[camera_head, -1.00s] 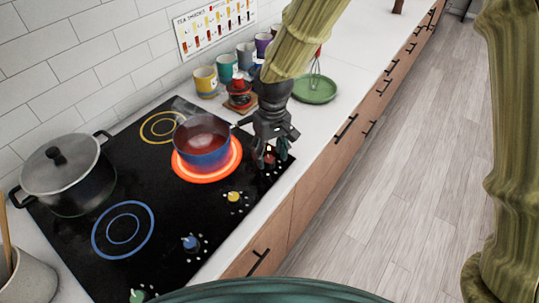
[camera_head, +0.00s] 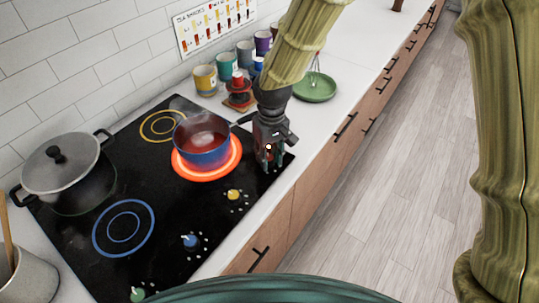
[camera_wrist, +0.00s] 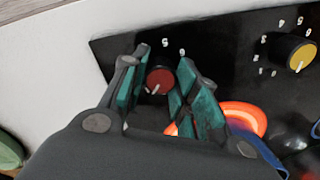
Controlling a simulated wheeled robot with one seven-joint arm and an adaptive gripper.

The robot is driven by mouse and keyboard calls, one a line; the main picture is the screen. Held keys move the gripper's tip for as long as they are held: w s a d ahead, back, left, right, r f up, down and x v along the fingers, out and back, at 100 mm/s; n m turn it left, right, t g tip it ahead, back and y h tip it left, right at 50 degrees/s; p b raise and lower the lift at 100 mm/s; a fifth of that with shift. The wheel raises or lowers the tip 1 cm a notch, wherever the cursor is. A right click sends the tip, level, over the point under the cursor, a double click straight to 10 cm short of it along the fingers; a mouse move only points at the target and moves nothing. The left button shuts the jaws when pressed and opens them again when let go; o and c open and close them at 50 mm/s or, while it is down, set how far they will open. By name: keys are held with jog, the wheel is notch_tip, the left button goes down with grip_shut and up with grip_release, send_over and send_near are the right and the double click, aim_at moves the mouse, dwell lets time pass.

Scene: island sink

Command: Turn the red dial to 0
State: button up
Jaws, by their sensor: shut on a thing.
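The red dial (camera_wrist: 160,80) sits on the black cooktop between the two teal-padded fingers of my gripper (camera_wrist: 167,68) in the wrist view. My gripper is shut on the dial. The dial's white pointer line faces toward the lower left of that view. Two white marks show just above the dial; the rest of its scale is hidden by the fingers. In the head view my gripper (camera_head: 271,158) is down at the cooktop's right corner, and its fingers mostly hide the dial.
A blue saucepan (camera_head: 203,148) of red liquid stands on the glowing burner, its handle reaching toward my gripper. Yellow (camera_head: 234,195) and blue (camera_head: 190,241) dials lie nearer. A lidded pot (camera_head: 68,175) stands left. Cups and a green plate (camera_head: 315,88) stand behind.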

aim_at(270, 156)
jog(key=n+p, duration=0.3)
jog(key=n, duration=0.1)
jog(key=shift+r, duration=0.15)
jog(key=shift+n+p, duration=0.75)
jog(key=shift+n, duration=1.25)
jog(key=o, duration=1)
jog(key=r, duration=1.1)
jog(key=shift+w+d+r, duration=0.1)
jog(key=shift+w+r, duration=0.2)
jog(key=shift+r, duration=0.05)
